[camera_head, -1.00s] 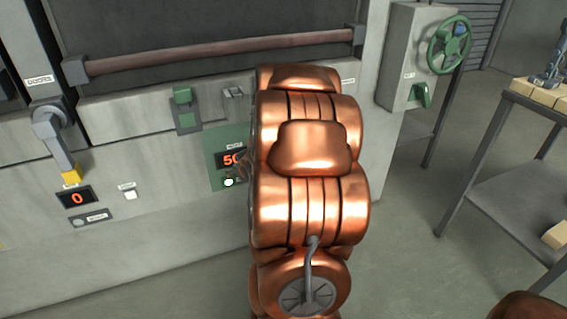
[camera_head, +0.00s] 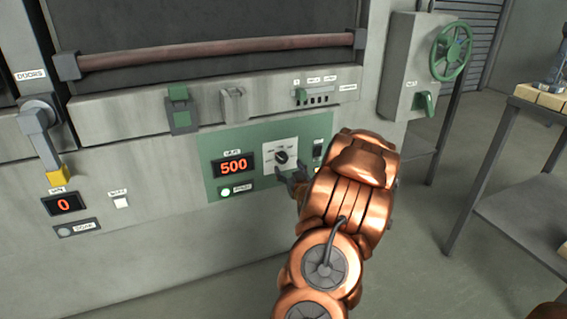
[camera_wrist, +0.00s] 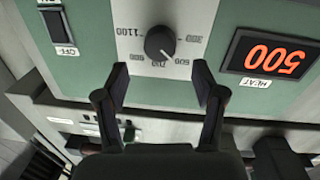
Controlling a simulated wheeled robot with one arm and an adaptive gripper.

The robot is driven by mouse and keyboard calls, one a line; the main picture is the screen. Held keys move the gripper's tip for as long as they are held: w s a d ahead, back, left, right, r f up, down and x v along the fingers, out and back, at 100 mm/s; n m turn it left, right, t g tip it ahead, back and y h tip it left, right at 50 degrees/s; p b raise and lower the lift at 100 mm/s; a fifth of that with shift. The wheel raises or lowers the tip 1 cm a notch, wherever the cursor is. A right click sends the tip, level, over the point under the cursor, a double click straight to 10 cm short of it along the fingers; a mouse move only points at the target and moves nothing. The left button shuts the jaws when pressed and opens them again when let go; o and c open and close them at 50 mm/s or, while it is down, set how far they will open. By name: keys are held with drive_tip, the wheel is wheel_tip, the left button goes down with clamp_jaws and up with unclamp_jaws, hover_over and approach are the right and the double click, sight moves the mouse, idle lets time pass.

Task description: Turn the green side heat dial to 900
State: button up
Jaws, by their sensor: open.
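The heat dial (camera_head: 281,157) is a dark round knob on a pale plate, set in the green panel (camera_head: 212,178) of the grey machine. The display (camera_head: 233,166) beside it reads 500 in red. In the wrist view the dial (camera_wrist: 160,42) appears upside down, with numbers around it, 1100 among them; the smaller ones are hard to read. My gripper (camera_head: 291,179) is just below and right of the dial. In the wrist view its two fingers (camera_wrist: 160,88) are spread, empty, with the dial beyond their tips and apart from them.
An on/off rocker switch (camera_wrist: 55,27) sits beside the dial plate. A lit button (camera_head: 226,192) is under the display. Another display (camera_head: 64,204) reads 0 at left. A handle bar (camera_head: 220,50) runs above. A green wheel (camera_head: 451,51) and a table (camera_head: 520,205) stand at right.

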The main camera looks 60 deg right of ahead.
sight(283, 159)
drive_tip(key=shift+x, duration=2.8)
drive_tip(key=c, duration=1.1)
drive_tip(key=shift+c, duration=0.2)
